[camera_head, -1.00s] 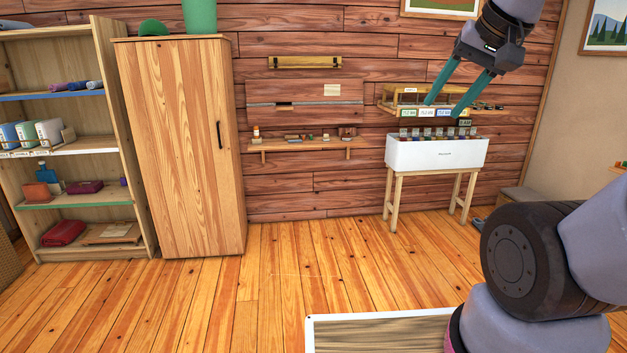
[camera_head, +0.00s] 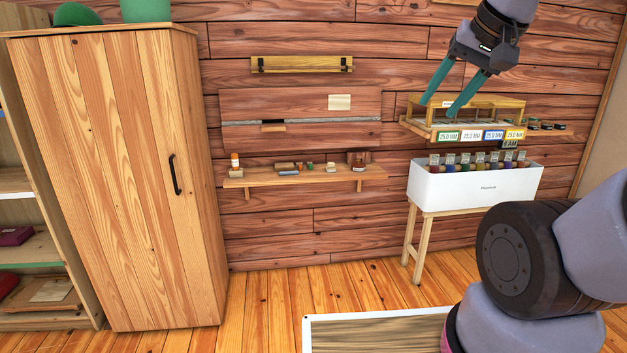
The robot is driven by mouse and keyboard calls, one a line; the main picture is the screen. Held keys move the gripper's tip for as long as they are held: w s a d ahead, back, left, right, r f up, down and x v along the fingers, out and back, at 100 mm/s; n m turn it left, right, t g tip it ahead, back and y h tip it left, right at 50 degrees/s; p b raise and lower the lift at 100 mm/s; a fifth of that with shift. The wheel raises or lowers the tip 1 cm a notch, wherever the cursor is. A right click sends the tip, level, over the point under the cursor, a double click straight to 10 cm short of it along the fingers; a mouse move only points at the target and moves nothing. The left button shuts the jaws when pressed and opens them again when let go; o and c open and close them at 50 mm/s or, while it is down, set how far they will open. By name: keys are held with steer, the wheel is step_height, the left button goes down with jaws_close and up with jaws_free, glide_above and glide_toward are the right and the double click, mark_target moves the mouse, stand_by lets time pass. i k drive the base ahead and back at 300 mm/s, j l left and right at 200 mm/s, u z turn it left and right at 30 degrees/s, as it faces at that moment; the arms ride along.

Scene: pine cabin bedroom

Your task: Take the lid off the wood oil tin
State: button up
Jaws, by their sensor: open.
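My gripper (camera_head: 438,108) is at the upper right, its two teal fingers apart with nothing between them. It points down and left, in front of the wooden rack in the picture. No tin can be made out for certain. A small wall shelf (camera_head: 300,178) carries several small items. Among them are a white container with an orange top (camera_head: 235,160) at its left end and a brown container (camera_head: 357,160) at its right end. They are too small to tell which, if either, is the wood oil tin. My gripper is well apart from the shelf items.
A tall wooden wardrobe (camera_head: 120,190) stands at the left beside open shelves (camera_head: 40,245). A white bin (camera_head: 470,188) of bottles stands on a wooden stand at the right, below the labelled rack (camera_head: 470,122). The floor (camera_head: 270,290) before the wall shelf is clear.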

mark_target(358, 163)
steer(key=i, duration=0.95)
steer(key=i+u, duration=0.1)
steer(key=i, duration=0.8)
steer(key=i+l, duration=0.15)
steer(key=i, duration=0.8)
